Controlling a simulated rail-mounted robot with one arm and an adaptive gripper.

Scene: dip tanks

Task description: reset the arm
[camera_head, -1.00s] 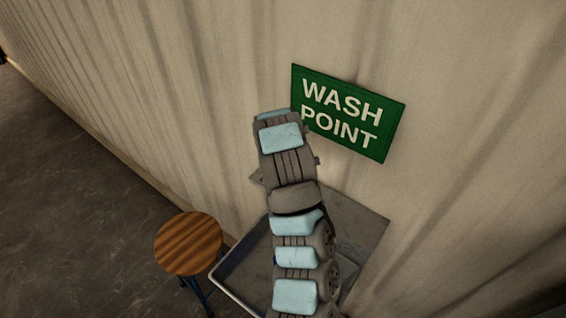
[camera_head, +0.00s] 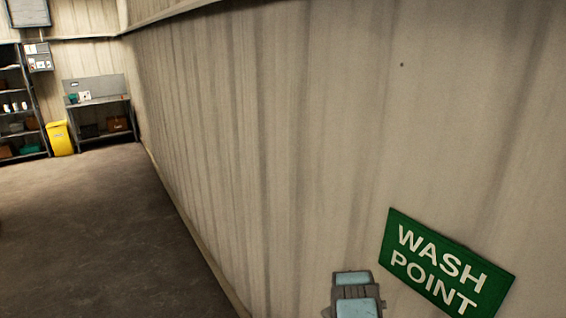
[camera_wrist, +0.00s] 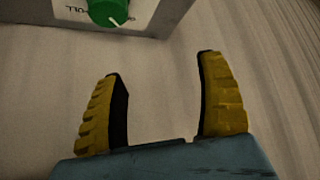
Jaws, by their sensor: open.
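My gripper (camera_wrist: 158,75) shows in the wrist view with its two yellow ribbed fingers spread wide and nothing between them. Beyond the fingertips is the streaked pale wall. A grey box with a green knob (camera_wrist: 108,10) is at the top of the wrist view, apart from the fingers. In the head view only part of my arm shows at the bottom edge, left of the sign; the gripper's fingers are not visible there.
A green WASH POINT sign (camera_head: 446,264) is on the corrugated wall (camera_head: 300,120) at the right. At the far left stand a shelf rack (camera_head: 22,105), a yellow bin (camera_head: 60,138) and a workbench (camera_head: 98,104). The floor (camera_head: 90,220) at left is clear.

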